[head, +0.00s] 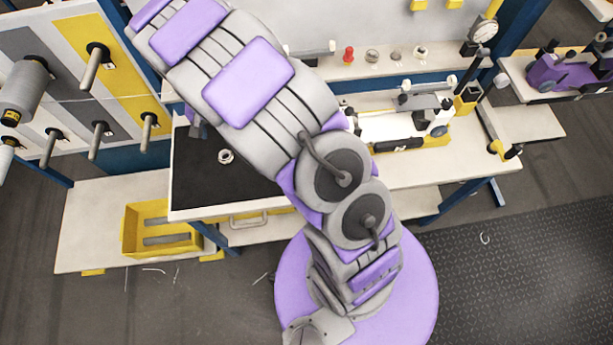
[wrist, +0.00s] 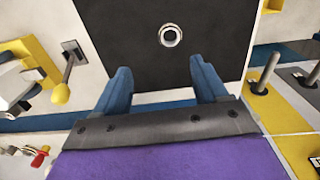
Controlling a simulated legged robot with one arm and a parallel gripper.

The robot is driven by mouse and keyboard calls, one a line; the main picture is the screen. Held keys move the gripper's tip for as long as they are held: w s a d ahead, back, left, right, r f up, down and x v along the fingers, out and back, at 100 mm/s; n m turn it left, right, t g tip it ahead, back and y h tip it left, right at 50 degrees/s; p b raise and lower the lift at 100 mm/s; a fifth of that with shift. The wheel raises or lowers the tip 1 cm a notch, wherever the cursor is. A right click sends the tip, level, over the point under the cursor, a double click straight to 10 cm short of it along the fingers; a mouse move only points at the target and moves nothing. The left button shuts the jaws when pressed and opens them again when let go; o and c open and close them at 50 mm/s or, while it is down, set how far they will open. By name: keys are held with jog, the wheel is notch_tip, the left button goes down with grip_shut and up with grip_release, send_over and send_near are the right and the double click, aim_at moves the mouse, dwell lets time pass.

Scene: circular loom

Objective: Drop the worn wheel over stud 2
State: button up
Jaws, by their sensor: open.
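A small silvery ring-shaped part (head: 225,157), which looks like the wheel, lies flat on a black mat (head: 196,190). In the wrist view, the ring (wrist: 170,36) is beyond my fingertips, roughly centred between them. My gripper (wrist: 160,68) has two blue fingers spread wide, with nothing between them. The gripper cannot be made out in the head view. Several pegs stick out of the panel at the left, including a peg (head: 94,66) on a yellow stripe and a peg (head: 148,132) lower right. I cannot read any number marking stud 2. Two pegs (wrist: 264,73) show at the right of the wrist view.
A grey spool (head: 25,88) hangs on the panel. A yellow tray (head: 160,232) stands on a low shelf. A white and yellow device (head: 405,125) occupies the bench right of my arm, and small parts line the back ledge (head: 372,56). Dark floor (head: 530,260) is mostly free.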

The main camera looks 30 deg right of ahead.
jog(key=s+d+r, duration=0.4)
jog(key=s+r, duration=0.3)
jog(key=r, duration=0.1)
jog(key=s+d+r+n, duration=0.1)
jog(key=s+r, duration=0.2)
jog(key=s, duration=0.6)
jog(key=s+d+r+n+g, duration=0.1)
jog(key=s+r, duration=0.3)
jog(key=s, duration=0.6)
jog(key=s+d+r+n, duration=0.2)
jog(key=s+d+r, duration=0.1)
jog(key=s, duration=0.6)
jog(key=shift+s+r+g, duration=0.3)
jog(key=shift+s+r, duration=0.05)
jog(key=shift+r, duration=0.05)
jog(key=shift+a+f, duration=0.1)
notch_tip(320, 180, down, 4)
jog(key=b, duration=0.3)
jog(key=shift+r+b, duration=0.25)
jog(key=shift+b, duration=0.05)
